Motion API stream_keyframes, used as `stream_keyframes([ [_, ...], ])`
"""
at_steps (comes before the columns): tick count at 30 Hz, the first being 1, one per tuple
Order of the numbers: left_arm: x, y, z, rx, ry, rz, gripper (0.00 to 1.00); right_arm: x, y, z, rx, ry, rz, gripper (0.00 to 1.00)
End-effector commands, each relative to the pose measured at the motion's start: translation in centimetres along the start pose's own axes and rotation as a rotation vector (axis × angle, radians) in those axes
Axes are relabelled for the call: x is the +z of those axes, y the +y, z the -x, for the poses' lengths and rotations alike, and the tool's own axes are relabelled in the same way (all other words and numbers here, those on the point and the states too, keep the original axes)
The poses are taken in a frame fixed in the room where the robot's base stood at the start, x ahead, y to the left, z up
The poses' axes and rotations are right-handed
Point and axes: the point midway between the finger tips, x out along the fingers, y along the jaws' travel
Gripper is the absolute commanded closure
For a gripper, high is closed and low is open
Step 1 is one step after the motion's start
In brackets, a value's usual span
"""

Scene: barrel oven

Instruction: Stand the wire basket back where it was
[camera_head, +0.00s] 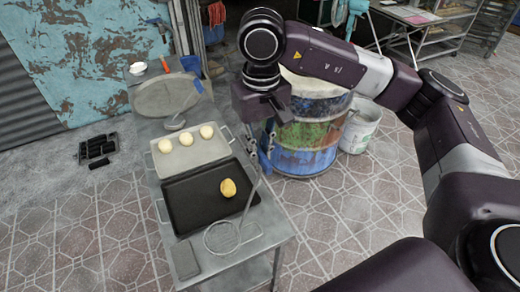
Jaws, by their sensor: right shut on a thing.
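The wire basket (221,238) is a round wire strainer with a long thin handle. Its ring is over the near end of the metal table (252,258), by the black tray's front edge; I cannot tell whether it touches the table. Its handle slants up to the right to my right gripper (267,148), which is shut on it at the right side of the table. The fingertips are small and partly hidden by the wrist. My left gripper is out of view.
A black tray (184,212) holds one browned bun (228,187). Behind it, a grey tray (184,159) holds three pale dough balls. A round grey pan (165,95) lies farther back. A painted barrel (308,140) and a white bucket (360,128) stand to the right.

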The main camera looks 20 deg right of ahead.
Motion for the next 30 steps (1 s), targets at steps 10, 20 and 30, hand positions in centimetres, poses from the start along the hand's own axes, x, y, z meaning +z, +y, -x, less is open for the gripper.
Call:
stream_keyframes([
  [10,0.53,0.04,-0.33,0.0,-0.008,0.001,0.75,-0.02,-0.02,-0.17,-0.001,0.001,0.0,0.83],
  [20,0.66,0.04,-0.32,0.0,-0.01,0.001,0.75,-0.01,-0.01,-0.2,0.0,0.0,0.0,0.69],
  [30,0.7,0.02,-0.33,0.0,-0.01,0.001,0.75,0.01,0.0,-0.23,0.0,0.0,0.0,0.56],
])
